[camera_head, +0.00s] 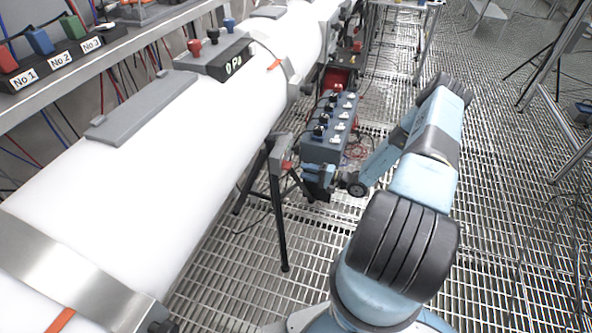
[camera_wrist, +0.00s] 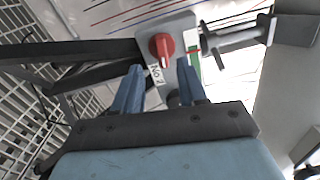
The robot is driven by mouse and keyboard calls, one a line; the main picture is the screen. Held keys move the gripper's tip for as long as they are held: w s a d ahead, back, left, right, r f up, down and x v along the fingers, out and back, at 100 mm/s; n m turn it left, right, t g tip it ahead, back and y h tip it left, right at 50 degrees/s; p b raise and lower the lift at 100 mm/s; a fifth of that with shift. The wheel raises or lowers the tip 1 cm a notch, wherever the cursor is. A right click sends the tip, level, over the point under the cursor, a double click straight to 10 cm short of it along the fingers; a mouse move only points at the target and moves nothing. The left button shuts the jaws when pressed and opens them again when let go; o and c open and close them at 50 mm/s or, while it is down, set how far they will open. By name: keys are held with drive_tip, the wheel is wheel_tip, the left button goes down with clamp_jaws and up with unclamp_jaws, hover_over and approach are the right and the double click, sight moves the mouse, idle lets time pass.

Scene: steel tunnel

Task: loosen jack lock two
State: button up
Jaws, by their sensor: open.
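In the wrist view a red knob (camera_wrist: 162,48) sits on a grey lock box with a "No 2" label (camera_wrist: 156,76) below it. A green and red strip (camera_wrist: 194,57) runs along the box's right side. My gripper (camera_wrist: 160,67) is open, its two blue fingers on either side of the label, just below the knob; I cannot tell whether they touch the box. In the head view my gripper (camera_head: 318,178) is low beside the black jack stand (camera_head: 276,185) under the white pipe. A small red part (camera_head: 287,165) shows on that stand.
A grey box with several switches (camera_head: 335,128) stands close behind my gripper. The white pipe (camera_head: 130,190) runs along the left, with a shelf of numbered buttons (camera_head: 50,60) beyond it. Dark struts (camera_wrist: 80,60) cross the wrist view's left.

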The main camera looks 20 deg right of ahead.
drive_tip(key=v, duration=0.7)
idle(0.4)
